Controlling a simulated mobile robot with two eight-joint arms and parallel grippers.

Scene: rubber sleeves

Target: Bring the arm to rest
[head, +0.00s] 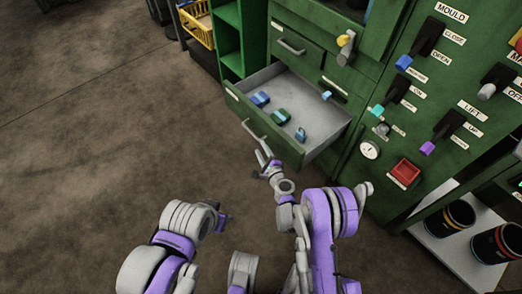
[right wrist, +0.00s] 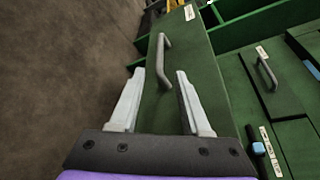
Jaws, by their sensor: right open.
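My right arm reaches forward in the head view, and its gripper (head: 267,166) is just in front of the open drawer (head: 317,146). The handle also shows in the head view (head: 254,131). My left arm is folded at the lower left, with a small purple part at its end; its fingers cannot be made out.
The drawer is pulled out of the green cabinet (head: 350,100) and holds several blue and green pieces. A panel of coloured levers and a red button (head: 404,172) is at the right. A yellow basket (head: 198,24) stands at the back. The floor at left is clear.

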